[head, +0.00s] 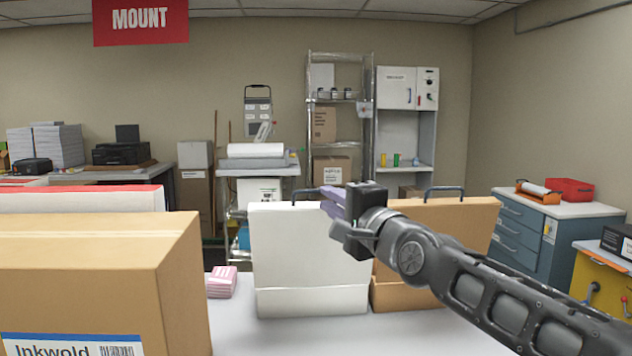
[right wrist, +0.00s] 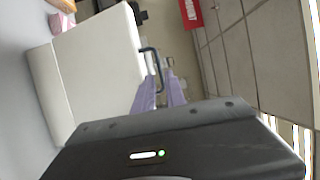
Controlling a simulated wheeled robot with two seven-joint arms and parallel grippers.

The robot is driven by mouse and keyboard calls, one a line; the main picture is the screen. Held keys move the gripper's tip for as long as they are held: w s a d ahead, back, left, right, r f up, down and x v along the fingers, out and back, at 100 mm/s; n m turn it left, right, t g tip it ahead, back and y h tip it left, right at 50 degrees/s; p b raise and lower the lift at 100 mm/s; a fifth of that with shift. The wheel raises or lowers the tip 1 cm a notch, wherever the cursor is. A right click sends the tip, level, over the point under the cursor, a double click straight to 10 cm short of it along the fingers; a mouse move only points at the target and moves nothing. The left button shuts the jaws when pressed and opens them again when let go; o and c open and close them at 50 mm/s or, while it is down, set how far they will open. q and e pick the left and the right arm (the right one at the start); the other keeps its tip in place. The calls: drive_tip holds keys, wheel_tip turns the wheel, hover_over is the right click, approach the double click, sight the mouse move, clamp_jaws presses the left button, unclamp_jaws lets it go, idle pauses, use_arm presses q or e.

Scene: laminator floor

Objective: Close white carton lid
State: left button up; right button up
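The white carton (head: 312,302) stands on the light table in the middle of the head view. Its lid (head: 300,245) stands raised and upright behind the low base, with a dark handle on its top edge. The lid also fills the left of the right wrist view (right wrist: 95,65), with its handle (right wrist: 152,66) showing. My right gripper (head: 333,202) is at the lid's upper right corner, with its lavender fingers apart and nothing seen between them. In the right wrist view the fingers (right wrist: 161,90) are close to the lid edge; I cannot tell whether they touch. My left gripper is out of view.
A brown carton (head: 445,222) with a raised lid stands just right of the white one, partly behind my right arm. A large Inkwold box (head: 80,285) fills the left front. A pink stack (head: 222,282) lies between. The table front is clear.

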sight(316, 192)
drive_tip(key=p+x, duration=0.4)
drive_tip(key=x, duration=0.2)
drive_tip(key=shift+a, duration=0.1)
clamp_jaws()
drive_tip(key=shift+f, duration=0.1)
idle(1.2)
